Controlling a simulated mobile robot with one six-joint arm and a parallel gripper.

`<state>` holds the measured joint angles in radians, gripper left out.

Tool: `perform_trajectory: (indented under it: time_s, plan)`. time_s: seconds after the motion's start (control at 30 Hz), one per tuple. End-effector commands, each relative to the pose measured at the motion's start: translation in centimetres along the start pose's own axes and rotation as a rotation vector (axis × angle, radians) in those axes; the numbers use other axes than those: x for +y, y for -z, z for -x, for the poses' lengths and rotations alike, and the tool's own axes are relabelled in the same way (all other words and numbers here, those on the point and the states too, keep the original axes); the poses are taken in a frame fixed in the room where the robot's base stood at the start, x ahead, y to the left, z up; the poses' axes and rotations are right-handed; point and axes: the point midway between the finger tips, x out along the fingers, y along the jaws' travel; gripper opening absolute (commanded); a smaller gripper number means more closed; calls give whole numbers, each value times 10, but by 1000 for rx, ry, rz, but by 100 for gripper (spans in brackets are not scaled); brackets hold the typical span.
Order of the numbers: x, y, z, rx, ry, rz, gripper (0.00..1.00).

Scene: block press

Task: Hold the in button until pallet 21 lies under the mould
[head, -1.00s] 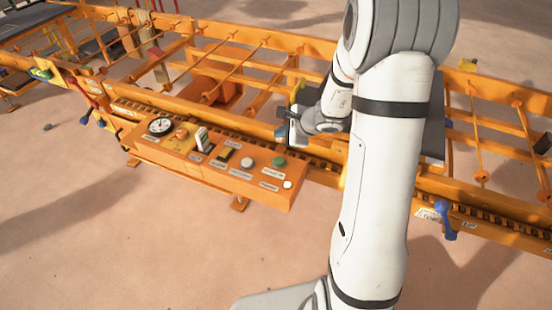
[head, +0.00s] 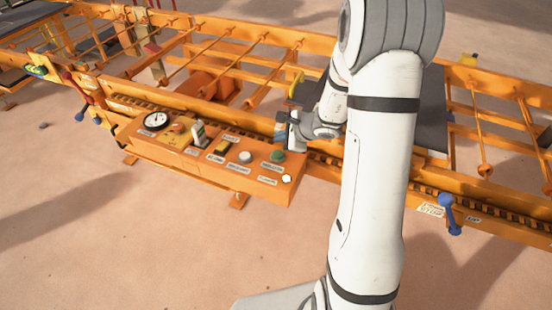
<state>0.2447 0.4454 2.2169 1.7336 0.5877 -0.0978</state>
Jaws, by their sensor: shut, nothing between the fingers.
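The orange control box (head: 215,172) stands at the side of the orange roller frame. The mould cannot be made out.
The box also carries a dial (head: 156,121), a lever (head: 198,135) and a pale lamp (head: 286,178). A blue handle (head: 450,212) sticks out from the frame at right, and a red handle (head: 80,88) at left. The floor in front is clear.

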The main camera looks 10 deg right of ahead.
Motion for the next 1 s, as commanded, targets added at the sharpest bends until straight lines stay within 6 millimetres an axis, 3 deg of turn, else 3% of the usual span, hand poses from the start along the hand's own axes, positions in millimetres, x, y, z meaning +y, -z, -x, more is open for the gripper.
perform_trajectory:
  time_s: [0.1,0.3,1.0]
  plan:
    - [12,13,-17,0,1,-1,0]
    - [20,21,-28,0,1,1,0]
    - [20,22,-28,1,1,-1,0]
